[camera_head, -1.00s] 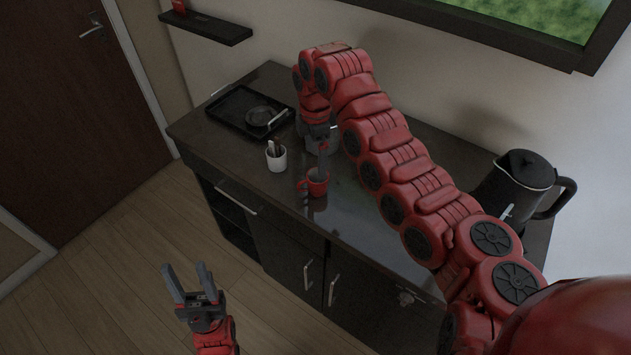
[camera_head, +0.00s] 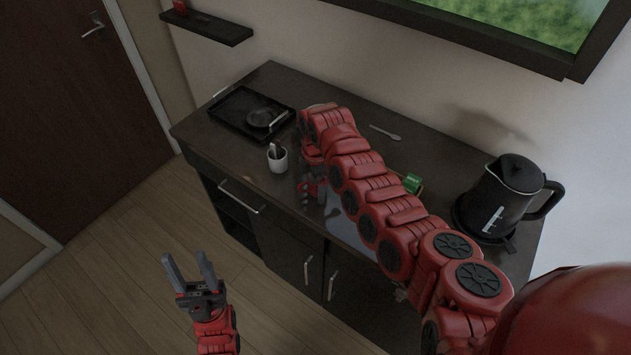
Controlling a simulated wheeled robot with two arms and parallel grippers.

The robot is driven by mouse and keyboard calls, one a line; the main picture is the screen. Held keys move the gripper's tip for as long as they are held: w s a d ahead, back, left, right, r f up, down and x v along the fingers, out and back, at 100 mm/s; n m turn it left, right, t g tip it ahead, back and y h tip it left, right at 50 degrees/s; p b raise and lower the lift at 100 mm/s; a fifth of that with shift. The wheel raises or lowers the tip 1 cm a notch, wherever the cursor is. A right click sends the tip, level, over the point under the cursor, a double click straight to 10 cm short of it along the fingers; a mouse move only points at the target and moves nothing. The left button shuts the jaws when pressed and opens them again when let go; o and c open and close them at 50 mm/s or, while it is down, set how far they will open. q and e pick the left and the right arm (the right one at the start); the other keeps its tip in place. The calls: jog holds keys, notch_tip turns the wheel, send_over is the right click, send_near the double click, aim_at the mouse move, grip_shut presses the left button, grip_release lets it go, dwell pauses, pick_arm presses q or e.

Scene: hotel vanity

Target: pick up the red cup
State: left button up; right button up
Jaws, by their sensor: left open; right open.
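The red cup is not clearly visible now; my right gripper and forearm cover the spot on the counter where it stood. My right gripper (camera_head: 318,202) points down at the counter's front part, close to that spot, with its fingers apart. I cannot tell whether the cup is between the fingers. My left gripper (camera_head: 189,257) is open and empty, held over the floor in front of the cabinet, away from the counter.
On the dark counter (camera_head: 230,155), a white holder (camera_head: 277,160) stands left of my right gripper. A black tray (camera_head: 222,107) with a dark dish (camera_head: 262,118) lies at the far left. A spoon (camera_head: 385,133), a green item (camera_head: 412,182) and a black kettle (camera_head: 505,195) are to the right.

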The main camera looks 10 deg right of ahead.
jog(key=shift+f, duration=0.15)
jog(key=c, duration=1.4)
